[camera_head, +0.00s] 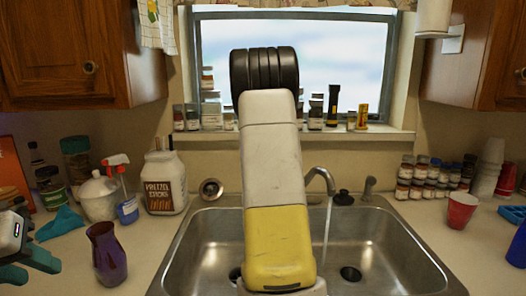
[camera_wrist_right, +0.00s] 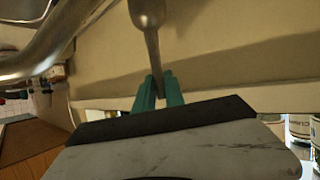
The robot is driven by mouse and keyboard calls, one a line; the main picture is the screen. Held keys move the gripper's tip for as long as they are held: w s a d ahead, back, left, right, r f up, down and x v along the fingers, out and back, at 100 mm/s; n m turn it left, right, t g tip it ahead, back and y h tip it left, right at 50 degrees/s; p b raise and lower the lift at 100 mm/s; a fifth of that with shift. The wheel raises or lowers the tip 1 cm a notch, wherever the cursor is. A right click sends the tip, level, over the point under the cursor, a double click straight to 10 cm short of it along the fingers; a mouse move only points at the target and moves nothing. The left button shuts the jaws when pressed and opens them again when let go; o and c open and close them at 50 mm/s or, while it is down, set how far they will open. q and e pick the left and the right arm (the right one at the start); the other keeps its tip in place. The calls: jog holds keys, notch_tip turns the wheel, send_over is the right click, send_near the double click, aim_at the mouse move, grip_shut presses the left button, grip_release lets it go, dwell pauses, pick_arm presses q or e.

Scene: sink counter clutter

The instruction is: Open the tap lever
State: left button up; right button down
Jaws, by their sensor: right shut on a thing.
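The tap spout (camera_head: 320,178) curves over the metal sink at the back, and a thin pale stream like water drops from it. My right gripper is hidden behind my own arm in the head view. In the right wrist view, my right gripper (camera_wrist_right: 159,92) has its teal fingers on both sides of the narrow end of the metal tap lever (camera_wrist_right: 151,40), shut on it. The tap's base is hidden in the head view. My left gripper (camera_head: 30,264) is at the far left edge, with its teal fingers apart and nothing visible between them.
The sink (camera_head: 375,245) fills the middle. A purple vase (camera_head: 107,255), a pretzel jar (camera_head: 165,183) and a spray bottle (camera_head: 124,200) stand left. A red cup (camera_head: 461,211) and spice jars (camera_head: 432,178) stand right. Bottles line the windowsill.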

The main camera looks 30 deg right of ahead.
jog(key=shift+d, duration=0.15)
jog(key=c, duration=1.4)
grip_release()
jog(key=v, duration=0.7)
jog(key=shift+a+r, duration=0.2)
jog(key=shift+a, duration=0.1)
jog(key=shift+s, duration=0.15)
